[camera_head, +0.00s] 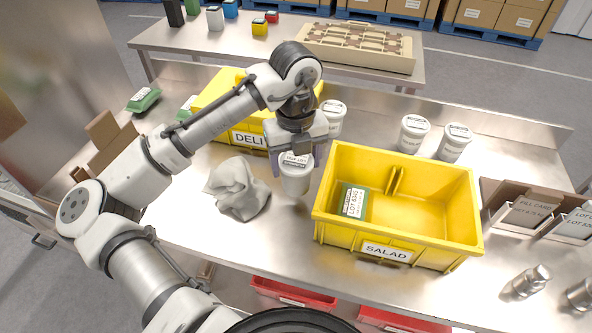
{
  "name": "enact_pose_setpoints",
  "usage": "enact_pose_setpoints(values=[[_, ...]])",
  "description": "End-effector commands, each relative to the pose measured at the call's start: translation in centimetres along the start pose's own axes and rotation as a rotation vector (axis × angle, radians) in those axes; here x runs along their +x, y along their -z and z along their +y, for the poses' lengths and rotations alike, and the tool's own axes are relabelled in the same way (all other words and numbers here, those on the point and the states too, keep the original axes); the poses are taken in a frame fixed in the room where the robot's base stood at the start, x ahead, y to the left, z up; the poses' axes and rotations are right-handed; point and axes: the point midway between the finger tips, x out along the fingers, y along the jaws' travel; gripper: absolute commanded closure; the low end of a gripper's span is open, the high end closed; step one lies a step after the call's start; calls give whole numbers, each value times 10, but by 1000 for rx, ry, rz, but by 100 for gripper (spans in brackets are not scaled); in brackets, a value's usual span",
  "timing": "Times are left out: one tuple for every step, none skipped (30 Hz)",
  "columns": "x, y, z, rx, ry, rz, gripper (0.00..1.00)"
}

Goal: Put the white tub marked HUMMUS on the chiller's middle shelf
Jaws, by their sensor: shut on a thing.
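My gripper (293,167) is shut on a white tub (295,182), with a finger on either side of it near the lid. The tub is upright at or just above the steel table, between a grey cloth and the yellow SALAD crate; I cannot tell if it touches the table. Its lid print is too small to read as HUMMUS. Similar white tubs stand behind: one behind my gripper (334,112), and two to the right, a left one (412,137) and a right one (453,147). I cannot make out the chiller's middle shelf.
The yellow SALAD crate (398,250) holds a green pack (352,201). The yellow DELI crate (213,92) is behind my arm. The crumpled grey cloth (238,190) lies left of the held tub. Card boxes (527,211) and metal pieces (530,281) are at right.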

Motion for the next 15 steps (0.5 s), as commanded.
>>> enact_pose_setpoints(values=[[3, 0, 0, 0, 1, 0, 73], [5, 0, 0, 0, 1, 1, 73], [10, 1, 1, 0, 0, 2, 73], [15, 1, 1, -1, 0, 2, 73], [19, 0, 1, -1, 0, 2, 73], [25, 1, 1, -1, -1, 3, 73], [29, 0, 1, -1, 0, 2, 73], [33, 0, 0, 0, 0, 1, 73], [36, 1, 0, 1, 0, 1, 73], [38, 1, 0, 1, 0, 1, 73], [39, 1, 0, 1, 0, 1, 73], [40, 0, 0, 1, 1, 0, 73], [40, 0, 0, 1, 1, 0, 73], [40, 0, 0, 1, 1, 0, 73], [40, 0, 0, 1, 1, 0, 73]])
